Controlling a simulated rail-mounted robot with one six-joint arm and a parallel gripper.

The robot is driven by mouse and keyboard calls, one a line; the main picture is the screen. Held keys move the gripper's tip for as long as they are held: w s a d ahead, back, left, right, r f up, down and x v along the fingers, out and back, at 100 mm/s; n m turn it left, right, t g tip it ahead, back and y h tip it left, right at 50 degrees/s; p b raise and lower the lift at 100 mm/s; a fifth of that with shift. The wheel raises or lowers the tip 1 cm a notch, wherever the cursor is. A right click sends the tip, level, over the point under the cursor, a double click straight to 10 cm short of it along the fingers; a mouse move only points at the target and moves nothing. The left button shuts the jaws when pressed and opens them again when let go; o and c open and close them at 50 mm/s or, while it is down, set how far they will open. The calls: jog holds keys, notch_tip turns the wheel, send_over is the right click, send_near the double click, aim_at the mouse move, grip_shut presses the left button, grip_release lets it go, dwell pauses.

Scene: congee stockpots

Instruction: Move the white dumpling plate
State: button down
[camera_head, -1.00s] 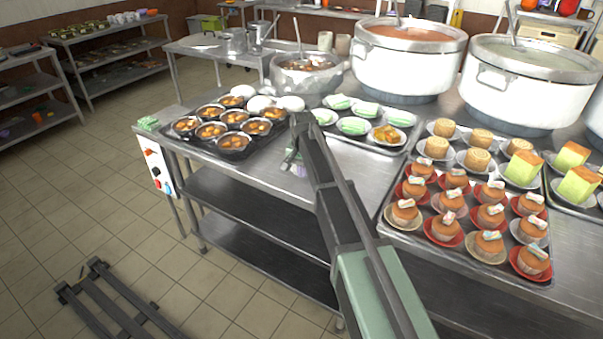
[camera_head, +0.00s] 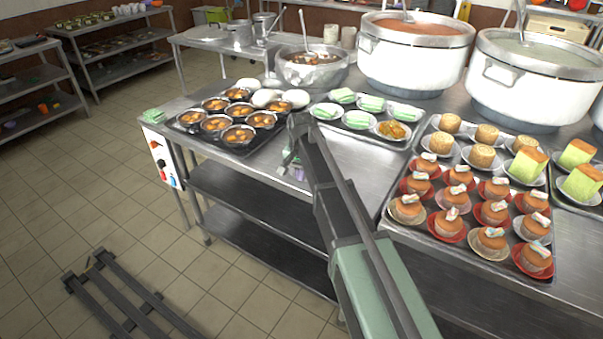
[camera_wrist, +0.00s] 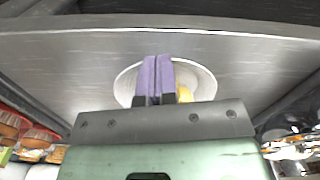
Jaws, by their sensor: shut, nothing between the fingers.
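In the wrist view a round white plate (camera_wrist: 205,82) lies on the bare metal counter, with a small yellow-orange piece showing on it beside my fingers. My gripper (camera_wrist: 157,62) has purple fingers, shut together and empty, which overlap the middle of the plate in the picture. Whether they touch it I cannot tell. My gripper and wrist hide part of the plate. In the head view my gripper (camera_head: 294,172) shows small at the end of my arm, near the counter's front edge. I cannot make out this plate there; my arm covers part of that counter.
A tray of dark bowls (camera_head: 238,137) and white buns (camera_head: 297,98) lies left. Plates of green pieces (camera_head: 358,119) stand behind. A tray of cupcakes (camera_head: 444,222) is at right, with large stockpots (camera_head: 415,55) at the back. Bare counter (camera_head: 365,165) lies between the trays.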

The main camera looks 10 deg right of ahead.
notch_tip(320, 180, up, 2)
jog(key=shift+r+p, duration=0.1)
jog(key=shift+p, duration=0.45)
jog(key=s+a, duration=0.6)
jog(key=s, duration=0.4)
jog(key=shift+s+f, duration=0.2)
jog(key=shift+f, duration=0.1)
jog(key=s+d+r+n+p, duration=0.2)
jog(key=s+d+r+n, duration=0.1)
jog(key=s, duration=0.5)
jog(key=s+d+r+n+p, duration=0.3)
jog(key=s+d, duration=0.2)
jog(key=s, duration=0.3)
jog(key=shift+s+d, duration=0.25)
jog(key=shift+s, duration=0.1)
